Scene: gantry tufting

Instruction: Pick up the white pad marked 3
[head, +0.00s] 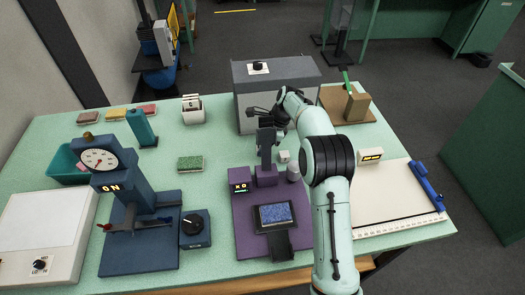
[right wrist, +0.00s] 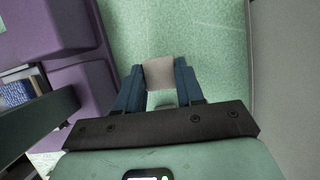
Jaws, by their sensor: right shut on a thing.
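My right gripper (right wrist: 159,82) is shut on a small pale pad (right wrist: 158,73) between its blue fingertips. The pad's face looks plain grey-white from here, and no number can be read on it. In the head view my right gripper (head: 268,122) is behind the purple machine, in front of the grey box; the pad cannot be made out clearly there. Below the pad, the wrist view shows green table surface. My left gripper is not in view.
The purple machine (head: 244,212) stands close in front of my right gripper, and the grey box (head: 295,82) close behind. A small white block (head: 284,156) is near the machine. A white holder with cards (head: 192,108) and a green sponge (head: 190,163) are to the left, with free table between.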

